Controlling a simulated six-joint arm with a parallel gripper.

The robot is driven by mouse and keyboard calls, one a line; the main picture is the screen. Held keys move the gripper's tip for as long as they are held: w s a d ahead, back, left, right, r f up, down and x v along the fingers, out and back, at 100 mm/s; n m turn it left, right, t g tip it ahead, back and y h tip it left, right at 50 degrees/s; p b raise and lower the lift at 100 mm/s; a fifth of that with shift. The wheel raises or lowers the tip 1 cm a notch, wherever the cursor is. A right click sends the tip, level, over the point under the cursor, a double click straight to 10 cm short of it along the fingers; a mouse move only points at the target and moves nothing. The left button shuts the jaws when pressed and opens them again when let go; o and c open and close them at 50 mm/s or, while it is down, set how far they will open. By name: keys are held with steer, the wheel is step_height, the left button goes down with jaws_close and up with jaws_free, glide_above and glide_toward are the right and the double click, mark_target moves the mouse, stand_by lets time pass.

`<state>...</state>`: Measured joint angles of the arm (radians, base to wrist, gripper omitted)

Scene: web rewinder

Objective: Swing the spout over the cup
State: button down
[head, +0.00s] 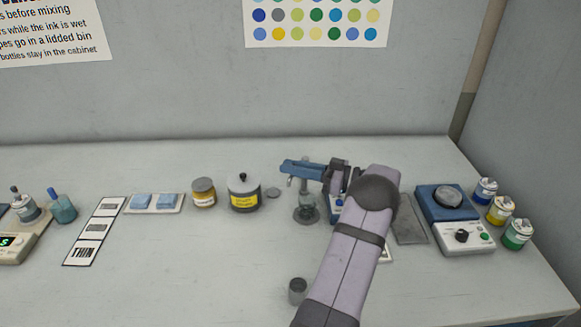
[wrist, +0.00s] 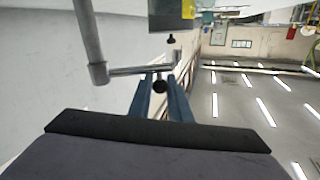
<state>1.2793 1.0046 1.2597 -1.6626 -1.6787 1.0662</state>
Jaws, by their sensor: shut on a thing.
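My gripper (head: 300,168) reaches left from my arm, its blue fingers over a small stand with a round grey base (head: 306,215). The wrist view shows the two blue fingers (wrist: 160,88) close together, with a dark round knob between them. The spout (wrist: 128,71) is a thin grey tube just beyond the fingertips, joined to a thicker grey pipe at left. The fingers are shut on the spout, seemingly at its knob. A small grey cup (head: 297,288) stands on the table nearer the front, apart from the stand. The fingers hide part of the spout in the head view.
A lidded grey pot (head: 244,192) and an amber jar (head: 203,191) stand left of the stand. Right of my arm are a grey plate (head: 409,222), a blue-and-white device (head: 452,215) and several small bottles. The front left of the table is clear.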

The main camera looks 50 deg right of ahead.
steer(key=shift+s+r+y, duration=0.1)
steer(key=shift+y, duration=0.2)
steer(key=c, duration=1.9)
jaws_free()
steer(key=shift+s+d, duration=0.1)
steer(key=b+v, duration=0.1)
steer(key=v, duration=0.6)
steer(key=shift+r+b, duration=0.1)
steer(key=shift+b, duration=0.3)
steer(key=shift+c, duration=0.7)
